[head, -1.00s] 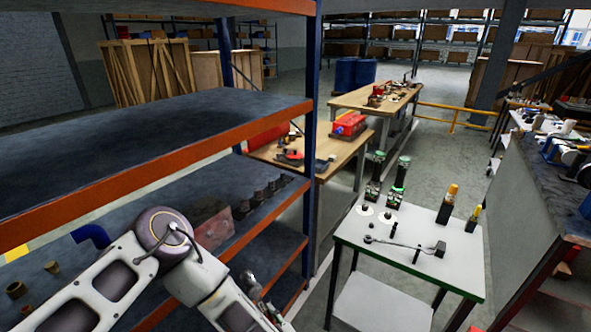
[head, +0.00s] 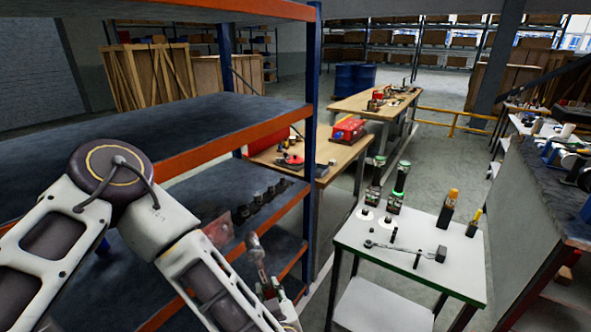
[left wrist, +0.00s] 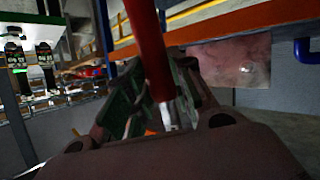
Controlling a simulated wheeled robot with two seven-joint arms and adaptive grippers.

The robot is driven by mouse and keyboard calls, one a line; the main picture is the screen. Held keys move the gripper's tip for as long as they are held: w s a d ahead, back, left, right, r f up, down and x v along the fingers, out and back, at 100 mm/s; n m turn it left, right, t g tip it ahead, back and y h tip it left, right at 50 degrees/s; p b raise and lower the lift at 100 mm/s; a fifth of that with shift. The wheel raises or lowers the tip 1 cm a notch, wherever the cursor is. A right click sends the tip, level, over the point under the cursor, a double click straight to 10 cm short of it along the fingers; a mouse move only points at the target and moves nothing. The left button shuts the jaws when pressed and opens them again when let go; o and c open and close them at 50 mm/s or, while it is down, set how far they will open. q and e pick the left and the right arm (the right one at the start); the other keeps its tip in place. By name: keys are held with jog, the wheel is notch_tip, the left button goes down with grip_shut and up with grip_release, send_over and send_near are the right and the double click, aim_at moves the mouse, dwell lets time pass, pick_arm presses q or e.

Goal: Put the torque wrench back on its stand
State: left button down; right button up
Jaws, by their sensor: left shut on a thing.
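My left gripper (head: 272,290) is low in the middle of the head view, left of the white table. It is shut on a red-handled tool (left wrist: 150,45) with a silver part between the fingers in the left wrist view. I cannot tell for sure if this is the torque wrench; in the head view only a blurred end (head: 255,250) sticks up from the gripper. A long silver wrench-like bar (head: 408,248) lies on the white table (head: 400,272), with a black block (head: 441,254) at its right end. I cannot make out which item is the stand. My right gripper is out of view.
An orange and blue shelf rack (head: 230,135) stands close on the left, its blue post (head: 313,150) near my arm. Green-topped devices (head: 398,185) and yellow-topped black holders (head: 448,208) stand on the white table.

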pick_arm(q)
jog(key=w+r, duration=0.3)
jog(key=r, duration=0.4)
jog(key=w+r, duration=0.3)
jog(key=r, duration=0.4)
jog(key=shift+w+a+r, duration=0.2)
jog(key=shift+a+r, duration=0.05)
jog(key=shift+a, duration=0.2)
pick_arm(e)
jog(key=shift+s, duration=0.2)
